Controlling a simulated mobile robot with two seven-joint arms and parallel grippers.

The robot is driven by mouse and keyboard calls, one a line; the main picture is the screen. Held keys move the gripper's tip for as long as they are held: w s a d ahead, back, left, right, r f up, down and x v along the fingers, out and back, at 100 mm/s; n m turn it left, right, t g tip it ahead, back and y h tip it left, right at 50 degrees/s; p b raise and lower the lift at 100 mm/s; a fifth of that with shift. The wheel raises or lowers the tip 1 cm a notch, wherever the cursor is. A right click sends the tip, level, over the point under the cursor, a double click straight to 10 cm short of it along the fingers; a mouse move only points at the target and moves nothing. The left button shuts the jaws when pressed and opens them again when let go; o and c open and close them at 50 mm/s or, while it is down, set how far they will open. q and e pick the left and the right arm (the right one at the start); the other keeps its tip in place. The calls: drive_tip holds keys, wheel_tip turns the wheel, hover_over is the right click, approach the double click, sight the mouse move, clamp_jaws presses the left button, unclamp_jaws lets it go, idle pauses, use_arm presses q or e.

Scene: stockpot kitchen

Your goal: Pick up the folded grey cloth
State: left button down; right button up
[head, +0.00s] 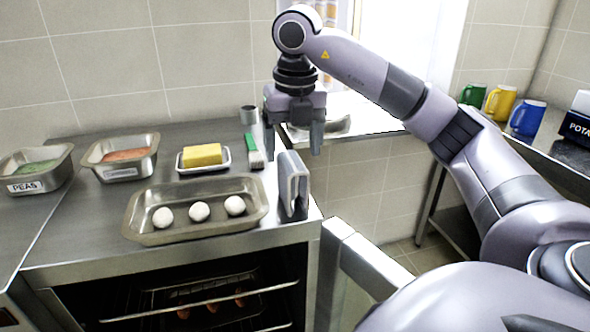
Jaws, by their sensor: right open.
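The folded grey cloth (293,188) stands on edge at the right front end of the steel counter, beside the baking tray. My right gripper (293,150) hangs pointing down with its two fingers spread wide and nothing between them. In the picture the fingers sit just above the cloth's top edge, one to each side of it. I cannot tell the exact gap in depth between the fingers and the cloth. My left gripper is not in view.
A tray with three white balls (199,211) lies left of the cloth. A green-handled brush (254,152), a butter dish (203,158), a small grey cup (248,114) and food pans (122,157) stand behind. An open oven (190,300) is below. Mugs (528,118) stand far right.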

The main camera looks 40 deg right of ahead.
sight(293, 161)
drive_tip(key=shift+w+d+f, duration=0.1)
drive_tip(key=shift+w+d, duration=0.1)
drive_tip(key=shift+d, duration=0.2)
drive_tip(key=shift+w+d+f, duration=0.1)
drive_tip(key=shift+w+f, duration=0.1)
drive_tip(key=shift+f, duration=0.9)
drive_tip(key=shift+w+d+f, duration=0.1)
drive_tip(key=shift+w+f, duration=0.15)
drive_tip(key=shift+f, duration=0.9)
drive_tip(key=shift+w+d+f, duration=0.1)
drive_tip(key=shift+w+f, duration=0.1)
drive_tip(key=shift+f, duration=0.9)
drive_tip(key=shift+f+b, duration=0.25)
drive_tip(key=shift+b, duration=0.05)
drive_tip(key=c, duration=1.2)
